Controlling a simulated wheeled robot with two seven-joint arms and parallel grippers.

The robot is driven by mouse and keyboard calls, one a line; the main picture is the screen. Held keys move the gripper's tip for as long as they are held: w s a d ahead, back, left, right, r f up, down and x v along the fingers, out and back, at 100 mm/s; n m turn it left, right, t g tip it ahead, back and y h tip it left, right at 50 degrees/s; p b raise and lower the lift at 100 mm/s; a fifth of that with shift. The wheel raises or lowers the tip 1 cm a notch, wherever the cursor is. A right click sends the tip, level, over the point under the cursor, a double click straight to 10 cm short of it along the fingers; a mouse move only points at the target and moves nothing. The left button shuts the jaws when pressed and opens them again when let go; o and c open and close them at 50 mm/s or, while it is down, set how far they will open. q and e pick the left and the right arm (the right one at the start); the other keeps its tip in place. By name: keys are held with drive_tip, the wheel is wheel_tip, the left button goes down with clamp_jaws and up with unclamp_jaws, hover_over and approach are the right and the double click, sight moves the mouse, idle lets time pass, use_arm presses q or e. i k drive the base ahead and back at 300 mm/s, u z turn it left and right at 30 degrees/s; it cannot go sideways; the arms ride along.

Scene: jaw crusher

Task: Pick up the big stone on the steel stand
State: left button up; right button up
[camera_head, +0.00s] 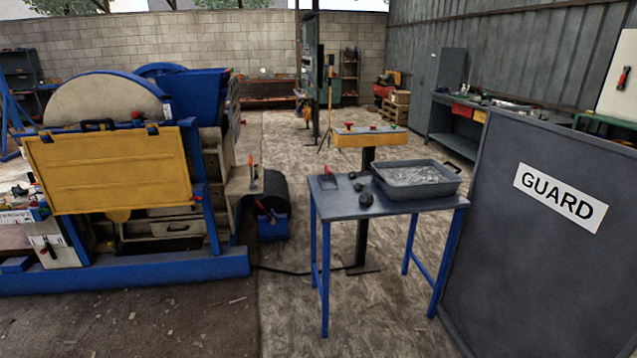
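A dark big stone (366,198) lies on the bare top of the steel stand (408,207), near the front edge and left of the tray. The stand has a grey top and blue legs. Two smaller dark stones (358,186) lie just behind the big stone, apart from the tray or close to its left side. Neither of my grippers shows in the head view, and nothing is seen touching the stone.
A grey tray (414,182) fills the right of the stand top; a red-handled tool (328,181) lies at its left. A yellow control pedestal (370,137) stands behind. A grey GUARD panel (540,250) blocks the right, the blue-yellow crusher (110,170) the left. Floor in front is clear.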

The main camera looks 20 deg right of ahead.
sight(365, 199)
drive_tip(key=i, duration=3.35)
drive_tip(key=z, duration=3.55)
